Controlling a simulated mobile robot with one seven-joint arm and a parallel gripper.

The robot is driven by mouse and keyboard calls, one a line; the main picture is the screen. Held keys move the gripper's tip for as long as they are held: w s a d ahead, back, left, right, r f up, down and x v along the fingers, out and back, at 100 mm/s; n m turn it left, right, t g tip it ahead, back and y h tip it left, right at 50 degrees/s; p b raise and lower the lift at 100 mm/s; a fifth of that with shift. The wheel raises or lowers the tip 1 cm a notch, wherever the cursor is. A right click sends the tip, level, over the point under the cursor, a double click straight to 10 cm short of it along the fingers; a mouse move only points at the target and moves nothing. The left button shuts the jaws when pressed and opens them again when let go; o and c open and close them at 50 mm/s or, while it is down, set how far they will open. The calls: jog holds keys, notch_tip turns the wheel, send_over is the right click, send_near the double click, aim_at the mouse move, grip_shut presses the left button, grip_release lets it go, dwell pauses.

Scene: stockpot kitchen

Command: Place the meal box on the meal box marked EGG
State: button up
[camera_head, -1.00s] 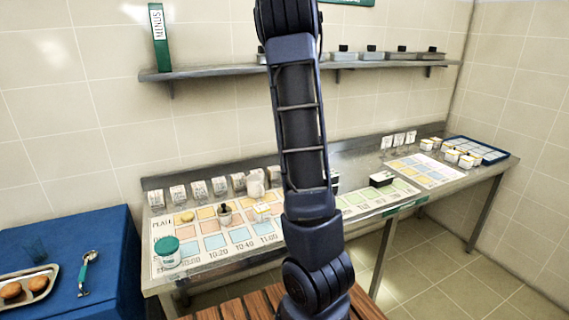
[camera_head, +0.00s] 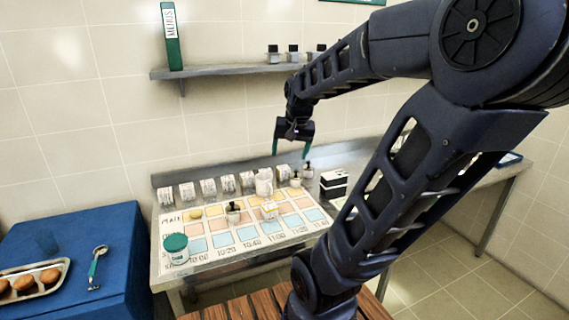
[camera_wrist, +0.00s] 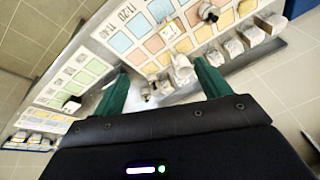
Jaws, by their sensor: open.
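My gripper (camera_head: 292,143) is open and empty, with its green fingers apart, high above the back of the counter. In the wrist view the open fingers (camera_wrist: 162,82) point down toward the counter. A black-and-white box (camera_head: 334,184), perhaps a stack, stands on the counter right of the gripper. A dark-topped box also shows in the wrist view (camera_wrist: 72,104), by the green squares. No EGG mark is legible, so I cannot tell which box bears it.
The grid mat (camera_head: 222,249) holds a green-lidded jar (camera_head: 176,248) and small pots. White labelled containers (camera_head: 208,188) line its back edge. A shelf (camera_head: 225,71) carries a green binder (camera_head: 171,36). A blue table (camera_head: 110,240) stands left. My arm hides much of the counter's right side.

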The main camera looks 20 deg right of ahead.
jog(key=s+a+n, duration=0.4)
jog(key=s+a, duration=0.1)
jog(key=s, duration=0.4)
jog(key=shift+a+r+t, duration=0.4)
jog(key=shift+r, duration=0.05)
